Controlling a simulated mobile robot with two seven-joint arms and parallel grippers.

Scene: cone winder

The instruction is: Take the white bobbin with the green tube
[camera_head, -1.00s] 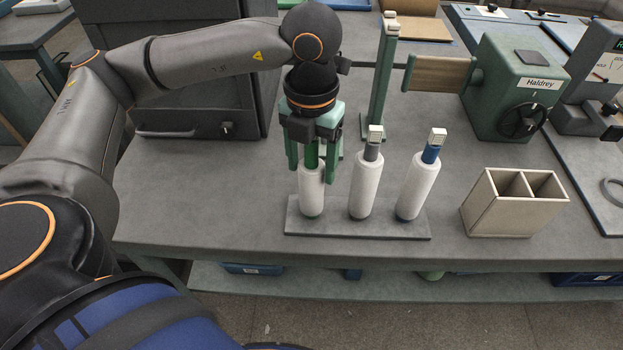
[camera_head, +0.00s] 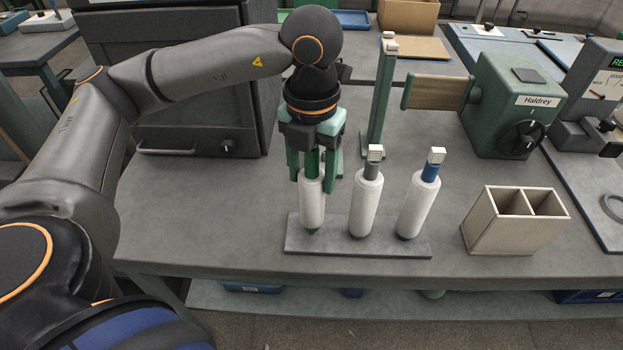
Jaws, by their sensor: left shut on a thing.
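The white bobbin with the green tube (camera_head: 312,205) is at the left end of the grey stand (camera_head: 400,248), upright. My left gripper (camera_head: 314,175) points down from above and is shut on it at the green tube, fingers reaching the top of the white yarn. Its white yarn ends a little higher than on its neighbours, with a dark green end showing below; whether it is clear of the stand I cannot tell. My right gripper is not in view.
A white bobbin with a grey tube (camera_head: 366,205) and one with a blue tube (camera_head: 418,208) stand close on the right. A beige two-compartment box (camera_head: 492,235), a green post (camera_head: 382,100) and the green winder (camera_head: 515,105) are further right. The table's front left is clear.

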